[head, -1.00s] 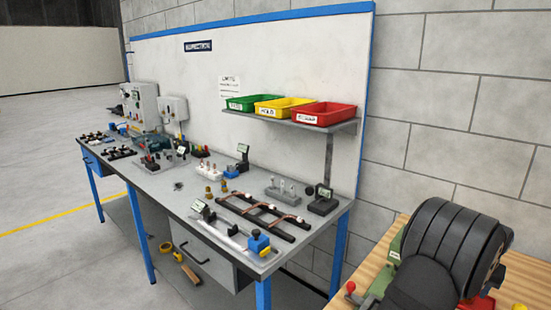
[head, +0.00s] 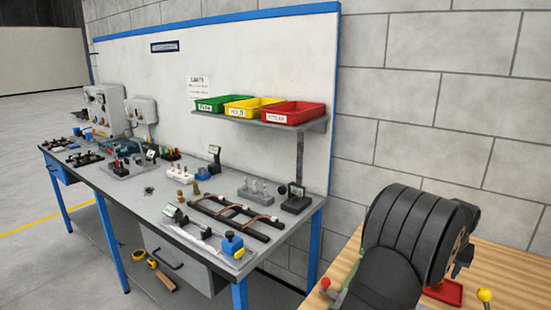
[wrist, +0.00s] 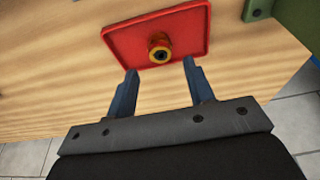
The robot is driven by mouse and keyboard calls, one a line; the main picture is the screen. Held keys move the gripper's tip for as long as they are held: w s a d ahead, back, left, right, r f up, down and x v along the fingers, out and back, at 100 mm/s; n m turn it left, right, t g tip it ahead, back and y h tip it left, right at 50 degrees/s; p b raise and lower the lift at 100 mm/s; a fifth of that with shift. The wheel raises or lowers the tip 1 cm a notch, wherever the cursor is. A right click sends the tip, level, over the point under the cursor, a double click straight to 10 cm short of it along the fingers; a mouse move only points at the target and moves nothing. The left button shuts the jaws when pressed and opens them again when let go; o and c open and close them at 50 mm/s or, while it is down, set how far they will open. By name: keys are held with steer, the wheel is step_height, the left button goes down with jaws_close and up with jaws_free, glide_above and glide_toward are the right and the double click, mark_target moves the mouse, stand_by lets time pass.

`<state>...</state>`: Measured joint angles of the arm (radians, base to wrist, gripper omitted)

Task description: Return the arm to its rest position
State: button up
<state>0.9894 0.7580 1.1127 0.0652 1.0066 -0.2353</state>
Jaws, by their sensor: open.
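My gripper (wrist: 160,80) shows in the wrist view with its two dark blue fingers apart and nothing between them. It is over the wooden bench top (wrist: 60,75), on the near side of a red tray (wrist: 125,40). A brass and orange round fitting (wrist: 160,48) with a dark hole sits on the tray, just beyond the fingertips. The red tray (head: 444,291) partly shows beside the arm.
A green block (wrist: 292,18) stands at the wooden bench's right in the wrist view. In the head view a red knob (head: 325,283) and a yellow knob (head: 484,295) are near the arm. A blue-legged workbench (head: 150,205) with copper tubes and gauges stands left, below a bin shelf (head: 260,124).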

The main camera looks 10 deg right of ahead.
steer(key=x, duration=0.5)
steer(key=shift+f, duration=0.3)
step_height(320, 180, up, 5)
steer(key=shift+d+f, duration=0.1)
steer(key=shift+f, duration=0.1)
steer(key=s+r, duration=0.7)
steer(key=s, duration=0.5)
steer(key=w+a+m, duration=0.1)
steer(key=a+m, duration=0.1)
steer(key=a, duration=1)
steer(key=w+a+m+g, duration=0.1)
steer(key=w+a+m, duration=0.1)
steer(key=a, duration=1)
steer(key=shift+a+f+h, duration=0.3)
steer(key=shift+a+h, duration=0.1)
